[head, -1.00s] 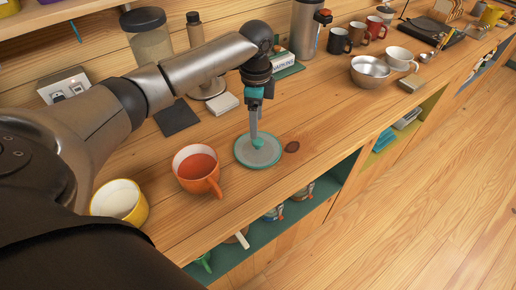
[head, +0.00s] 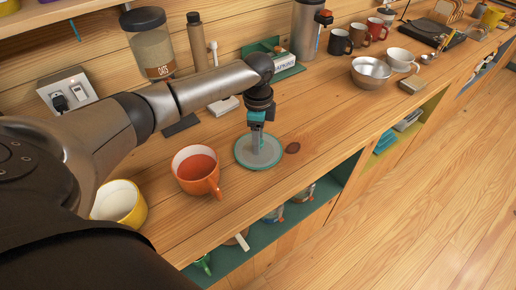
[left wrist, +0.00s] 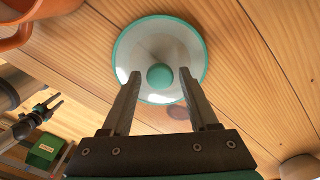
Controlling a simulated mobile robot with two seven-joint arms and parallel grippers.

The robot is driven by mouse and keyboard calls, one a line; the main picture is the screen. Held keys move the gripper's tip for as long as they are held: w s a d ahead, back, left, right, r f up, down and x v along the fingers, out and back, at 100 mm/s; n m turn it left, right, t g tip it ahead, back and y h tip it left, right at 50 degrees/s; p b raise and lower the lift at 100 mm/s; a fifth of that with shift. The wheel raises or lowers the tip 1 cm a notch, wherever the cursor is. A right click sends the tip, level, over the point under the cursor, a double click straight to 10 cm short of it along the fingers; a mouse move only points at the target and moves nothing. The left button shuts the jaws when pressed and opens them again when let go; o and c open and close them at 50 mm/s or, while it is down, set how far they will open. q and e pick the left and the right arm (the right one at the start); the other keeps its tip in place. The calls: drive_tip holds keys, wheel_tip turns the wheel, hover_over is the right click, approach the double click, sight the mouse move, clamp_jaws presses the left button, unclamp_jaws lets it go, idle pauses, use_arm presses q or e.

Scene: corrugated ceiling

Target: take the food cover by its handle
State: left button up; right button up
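The food cover (head: 246,155) is a round, pale, see-through disc with a teal rim. It lies on the wooden counter, right of the orange mug. In the left wrist view the cover (left wrist: 135,48) shows its round teal knob handle (left wrist: 160,76) in the middle. My left gripper (head: 257,152) points down over the cover. In the left wrist view the fingers of my left gripper (left wrist: 164,82) are apart, one on each side of the knob, with gaps between, and hold nothing. My right gripper is not in view.
An orange mug (head: 197,172) with reddish contents stands close left of the cover, and a yellow cup (head: 120,203) stands further left. The counter right of the cover is clear.

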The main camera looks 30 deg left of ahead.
use_arm(q)
clamp_jaws()
drive_tip(key=shift+r, duration=0.1)
idle(0.4)
